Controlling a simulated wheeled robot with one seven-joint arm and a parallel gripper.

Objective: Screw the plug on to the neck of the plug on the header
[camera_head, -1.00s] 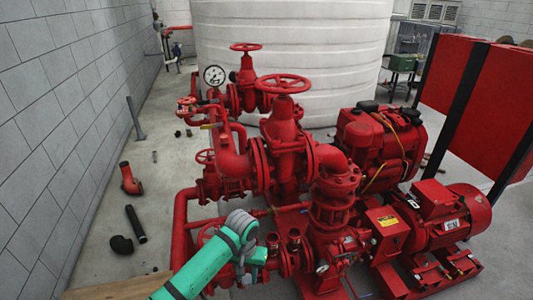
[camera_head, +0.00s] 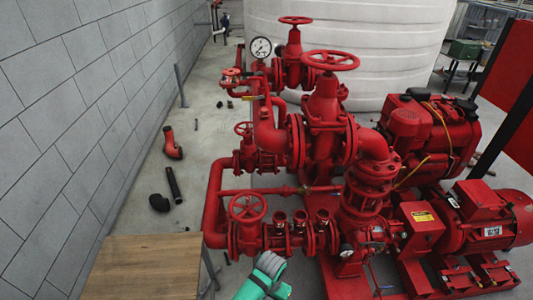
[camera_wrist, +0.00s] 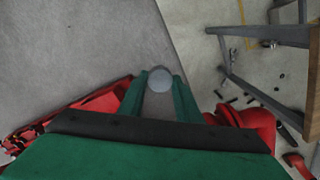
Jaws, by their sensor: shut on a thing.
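My gripper (camera_wrist: 160,96) shows in the wrist view, its two green fingers closed on a round grey plug (camera_wrist: 160,78) at their tips. The red header (camera_head: 268,242) lies just above my arm in that view. Three short upright necks (camera_head: 300,222) stand on it in a row, with reddish-brown tops. They look apart from my arm. I cannot tell which neck is the plug's.
A red handwheel (camera_head: 248,208) stands left of the necks. Large red valves and pipes (camera_head: 325,125) rise behind. A wooden table (camera_head: 145,268) is at lower left. Loose pipe pieces (camera_head: 174,185) lie on the floor by the grey wall. A red motor (camera_head: 490,215) stands at right.

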